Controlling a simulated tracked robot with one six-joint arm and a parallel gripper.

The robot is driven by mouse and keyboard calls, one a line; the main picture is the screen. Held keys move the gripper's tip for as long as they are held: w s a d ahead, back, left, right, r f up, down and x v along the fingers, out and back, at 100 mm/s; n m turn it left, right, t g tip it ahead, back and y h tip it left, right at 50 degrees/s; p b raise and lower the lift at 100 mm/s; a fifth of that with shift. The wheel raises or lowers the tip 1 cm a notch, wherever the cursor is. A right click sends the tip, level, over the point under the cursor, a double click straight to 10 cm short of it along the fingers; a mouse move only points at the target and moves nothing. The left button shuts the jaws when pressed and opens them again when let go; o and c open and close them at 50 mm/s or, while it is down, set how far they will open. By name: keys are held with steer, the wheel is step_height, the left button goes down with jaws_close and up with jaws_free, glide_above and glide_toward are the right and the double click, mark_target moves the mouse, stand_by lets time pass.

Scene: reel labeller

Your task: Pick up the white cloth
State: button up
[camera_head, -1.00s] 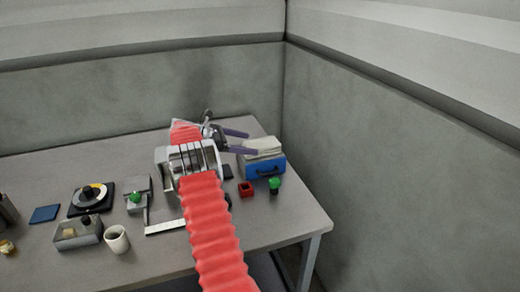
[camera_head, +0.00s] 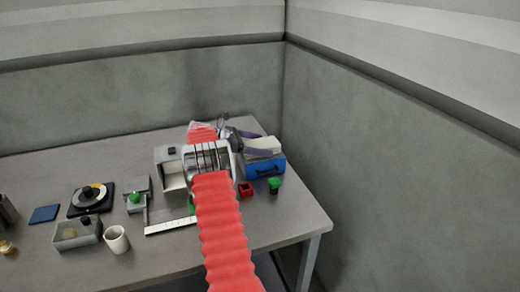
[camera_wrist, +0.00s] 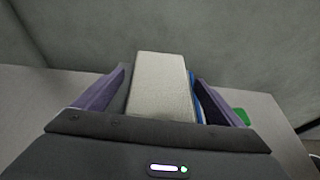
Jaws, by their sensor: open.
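The white cloth (camera_head: 262,143) lies folded on top of a blue box (camera_head: 264,167) at the right end of the table. In the wrist view the cloth (camera_wrist: 160,86) is a pale block between the two purple fingers of my gripper (camera_wrist: 160,92). The fingers are apart, one on each side of the cloth, with a visible gap at the left. In the head view my gripper (camera_head: 256,143) is at the cloth and partly overlaps it. I cannot tell whether a finger touches the cloth.
A small red open box (camera_head: 245,189) and a green-topped item (camera_head: 274,185) stand in front of the blue box. My red arm hides part of the table (camera_head: 290,215). A white mug (camera_head: 117,240), a grey bin (camera_head: 78,234) and a black disc device (camera_head: 91,198) are at left.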

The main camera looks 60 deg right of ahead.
mark_target(262, 143)
steer(key=shift+s+d+f, duration=0.2)
steer(key=shift+s+d, duration=0.15)
stand_by(0.3)
steer(key=c, duration=1.1)
steer(key=shift+r, duration=0.1)
steer(key=shift+c, duration=0.2)
step_height(262, 143, up, 10)
steer(key=shift+f, duration=0.1)
